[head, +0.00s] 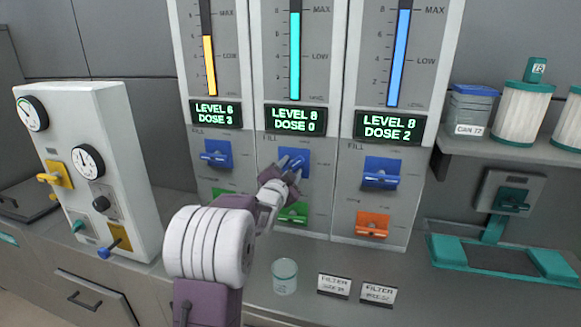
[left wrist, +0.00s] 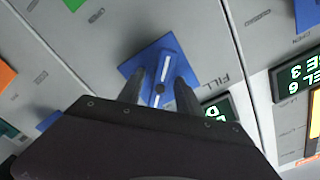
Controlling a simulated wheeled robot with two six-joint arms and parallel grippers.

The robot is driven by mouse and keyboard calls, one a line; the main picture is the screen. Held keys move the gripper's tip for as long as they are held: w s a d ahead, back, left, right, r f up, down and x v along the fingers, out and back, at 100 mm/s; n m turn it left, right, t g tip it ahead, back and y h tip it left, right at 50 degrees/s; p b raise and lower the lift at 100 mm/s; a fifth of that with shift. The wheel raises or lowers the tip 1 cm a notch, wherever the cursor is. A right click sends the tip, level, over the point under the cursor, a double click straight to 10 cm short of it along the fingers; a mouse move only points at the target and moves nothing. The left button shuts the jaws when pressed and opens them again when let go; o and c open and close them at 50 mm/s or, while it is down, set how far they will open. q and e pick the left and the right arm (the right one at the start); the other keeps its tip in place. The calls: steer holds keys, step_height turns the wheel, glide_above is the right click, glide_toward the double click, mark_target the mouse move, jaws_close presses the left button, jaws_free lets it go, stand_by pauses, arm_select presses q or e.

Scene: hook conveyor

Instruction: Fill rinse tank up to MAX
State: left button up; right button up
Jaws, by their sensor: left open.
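Three gauge panels stand side by side. The middle teal column (head: 295,58) reaches about the MAX mark, reading level 8, dose 0. The right blue column (head: 398,60) also stands about at MAX, reading level 8, dose 2. No visible label tells me which is rinse. My left gripper (head: 288,165) is at the middle panel's blue FILL valve (left wrist: 150,64). In the left wrist view, its open fingers (left wrist: 160,92) straddle the valve's handle; contact is unclear.
Blue FILL valves sit on the left (head: 216,154) and right (head: 381,172) panels. Below are a green valve (head: 293,213) and an orange valve (head: 372,225). A glass beaker (head: 285,277) stands on the counter. A gauge box (head: 95,165) is at left, filters (head: 523,115) at right.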

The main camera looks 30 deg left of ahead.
arm_select(q)
steer(key=shift+w, duration=0.2)
jaws_close()
steer(key=shift+f+m+b, duration=0.2)
steer(key=shift+m+b, duration=0.3)
steer(key=shift+b, duration=0.4)
steer(key=m+b, duration=0.3)
steer(key=shift+b, duration=0.4)
steer(key=shift+m+b, duration=1.1)
steer(key=shift+m, duration=0.1)
steer(key=shift+r+m+b, duration=0.15)
steer(key=shift+m+b, duration=0.65)
steer(key=shift+m, duration=0.1)
